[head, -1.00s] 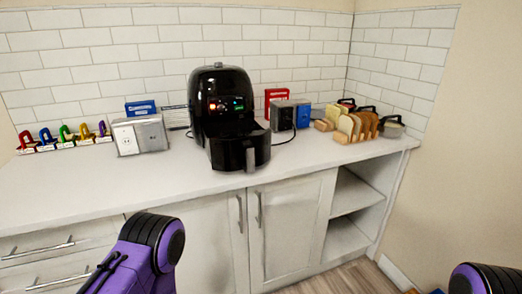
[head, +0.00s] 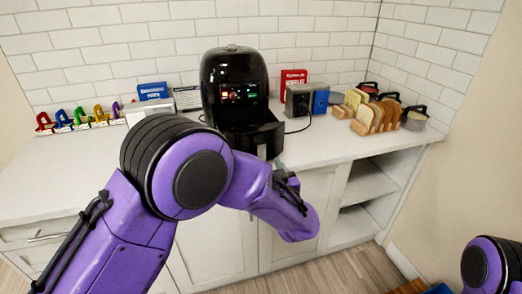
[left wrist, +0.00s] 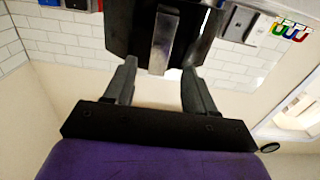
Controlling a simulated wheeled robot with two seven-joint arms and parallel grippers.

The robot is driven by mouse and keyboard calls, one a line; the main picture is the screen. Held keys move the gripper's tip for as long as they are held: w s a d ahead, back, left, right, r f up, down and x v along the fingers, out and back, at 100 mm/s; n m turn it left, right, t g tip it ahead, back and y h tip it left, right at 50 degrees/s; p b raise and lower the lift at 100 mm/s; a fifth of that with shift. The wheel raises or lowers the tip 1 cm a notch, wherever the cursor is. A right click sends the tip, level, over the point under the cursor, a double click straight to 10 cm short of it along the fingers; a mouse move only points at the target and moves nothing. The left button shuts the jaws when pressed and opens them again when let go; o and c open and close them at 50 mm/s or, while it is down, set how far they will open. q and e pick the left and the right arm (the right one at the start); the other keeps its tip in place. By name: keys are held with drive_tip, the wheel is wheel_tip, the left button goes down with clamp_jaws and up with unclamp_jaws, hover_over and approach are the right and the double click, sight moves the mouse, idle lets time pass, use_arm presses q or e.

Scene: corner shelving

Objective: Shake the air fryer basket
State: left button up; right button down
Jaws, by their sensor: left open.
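The black air fryer (head: 233,82) stands on the counter with its display lit. Its basket (head: 254,139) is pulled partly out at the front, and its grey handle (head: 262,152) faces me just above my left forearm. In the left wrist view my left gripper (left wrist: 160,67) is open, with one finger on each side of the silver handle (left wrist: 162,42). The fingers look apart from the handle; the exact depth is unclear. My right gripper is out of view. The basket's contents cannot be seen.
Bread slices in a wooden rack (head: 377,116), lidded pots (head: 414,117) and a grey box (head: 299,99) stand right of the fryer. Coloured locks (head: 80,118) stand at left. Open shelves (head: 372,182) are below the counter at right.

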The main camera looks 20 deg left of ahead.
sight(262, 155)
use_arm(q)
drive_tip(key=p+x, duration=0.1)
drive_tip(key=x, duration=0.6)
drive_tip(key=shift+w+a+f, duration=0.1)
drive_tip(key=shift+w+a, duration=0.15)
drive_tip(key=shift+w, duration=0.05)
